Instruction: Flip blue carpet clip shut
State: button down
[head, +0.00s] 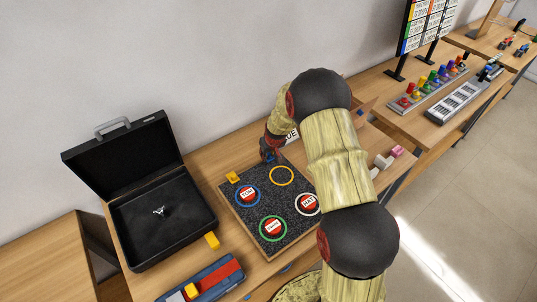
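The dark grey carpet board (258,205) lies on the wooden table, with coloured rings on it. A small blue piece (268,156), likely the blue carpet clip, shows at the board's far edge. It is mostly covered by my gripper (268,151), and I cannot tell whether it is raised or flat. My gripper is pointed down at that edge, at or right by the blue piece. Its fingers are too small and dark to tell open from shut.
Red labelled discs lie in the blue (238,198), green and white rings; the orange ring (281,167) is empty. An open black case (189,228) stands left. My arm hides the board's right side.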

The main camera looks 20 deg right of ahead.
jog(key=b, duration=0.3)
jog(key=shift+d+f+b, duration=0.2)
jog(key=shift+f+b, duration=0.05)
jog(key=shift+b, duration=0.05)
jog(key=t+b, duration=0.1)
jog(key=b, duration=0.5)
jog(key=t+b, duration=0.1)
jog(key=b, duration=0.5)
jog(key=shift+s+d+f, duration=0.15)
jog(key=shift+s+f, duration=0.05)
jog(key=shift+s, duration=0.05)
jog(key=shift+s+r+b, duration=0.1)
jog(key=shift+s+b, duration=0.05)
jog(key=shift+b, duration=1)
jog(key=c, duration=1.8)
grip_release()
jog(key=shift+d, duration=0.15)
jog(key=shift+o, duration=0.7)
jog(key=shift+a, duration=0.2)
